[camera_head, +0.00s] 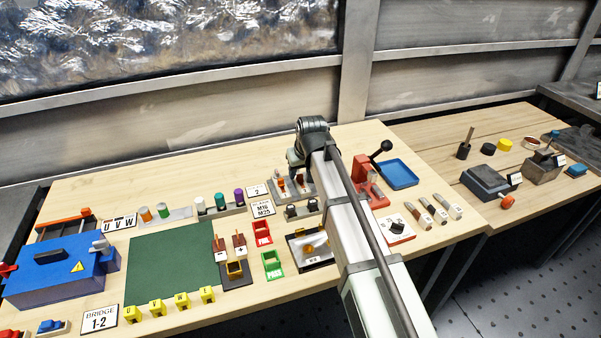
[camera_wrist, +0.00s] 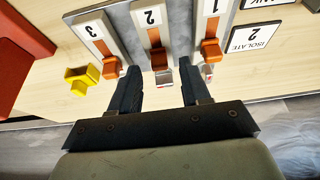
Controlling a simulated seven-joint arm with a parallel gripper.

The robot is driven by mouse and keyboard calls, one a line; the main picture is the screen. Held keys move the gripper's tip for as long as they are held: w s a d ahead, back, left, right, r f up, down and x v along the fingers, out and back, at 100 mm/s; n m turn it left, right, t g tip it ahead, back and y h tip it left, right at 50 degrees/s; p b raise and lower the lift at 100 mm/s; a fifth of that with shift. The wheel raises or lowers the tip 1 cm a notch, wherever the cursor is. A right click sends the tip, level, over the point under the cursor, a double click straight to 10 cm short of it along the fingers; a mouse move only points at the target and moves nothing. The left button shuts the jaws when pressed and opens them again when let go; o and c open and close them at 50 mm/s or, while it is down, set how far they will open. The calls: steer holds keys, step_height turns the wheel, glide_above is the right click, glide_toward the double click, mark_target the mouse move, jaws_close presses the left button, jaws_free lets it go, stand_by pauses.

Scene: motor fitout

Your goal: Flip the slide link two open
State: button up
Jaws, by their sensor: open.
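Slide link two (camera_wrist: 157,58) has an orange slider on a white strip marked 2, in the middle of a grey base seen in the wrist view. A small metal piece shows at its near end. Slide link one (camera_wrist: 211,50) is to its right and slide link three (camera_wrist: 110,67) to its left, each with an orange slider. My gripper (camera_wrist: 160,73) is open, with its dark fingers on either side of link two's near end. I cannot tell whether they touch it. In the head view the link base (camera_head: 283,188) is partly hidden by my arm.
A white "ISOLATE 2" sign (camera_wrist: 249,38) lies right of the links. A yellow piece (camera_wrist: 80,78) lies beyond link three, near a red object (camera_wrist: 18,35). In the head view a red device with a black-knobbed lever (camera_head: 366,175) and a blue tray (camera_head: 398,174) stand right of my arm.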

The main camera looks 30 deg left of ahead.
steer(key=shift+w+a+f, duration=0.15)
steer(key=shift+f, duration=0.4)
jaws_close()
stand_by(0.5)
